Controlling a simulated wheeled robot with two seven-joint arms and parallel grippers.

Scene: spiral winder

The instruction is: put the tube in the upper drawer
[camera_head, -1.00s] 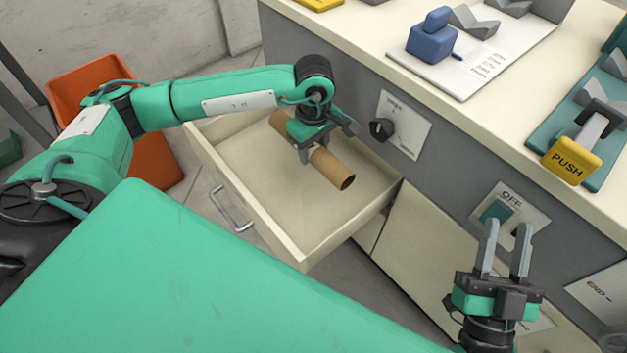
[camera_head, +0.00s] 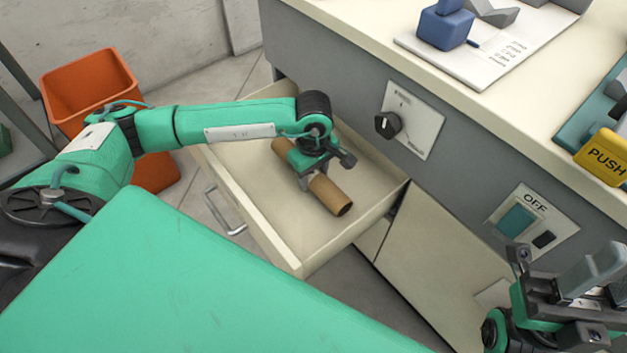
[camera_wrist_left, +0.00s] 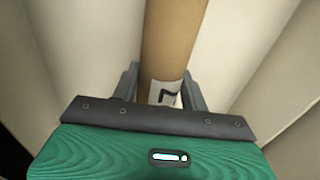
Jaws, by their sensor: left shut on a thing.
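The brown cardboard tube (camera_head: 331,196) lies along the inside of the open upper drawer (camera_head: 262,190), low between its walls. My left gripper (camera_head: 308,178) reaches down into the drawer and is shut on the tube near its middle. In the left wrist view the tube (camera_wrist_left: 172,40) runs between the two fingers and carries a white label with a dark mark. I cannot tell whether the tube touches the drawer floor. My right gripper (camera_head: 590,278) is off to the lower right, away from the drawer, partly cut off; its finger gap is unclear.
The grey cabinet with a black knob (camera_head: 388,125) and an OFF switch panel (camera_head: 530,218) stands behind and right of the drawer. A blue block (camera_head: 445,25) and a yellow PUSH part (camera_head: 604,156) are on top. An orange bin (camera_head: 92,88) stands at the left.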

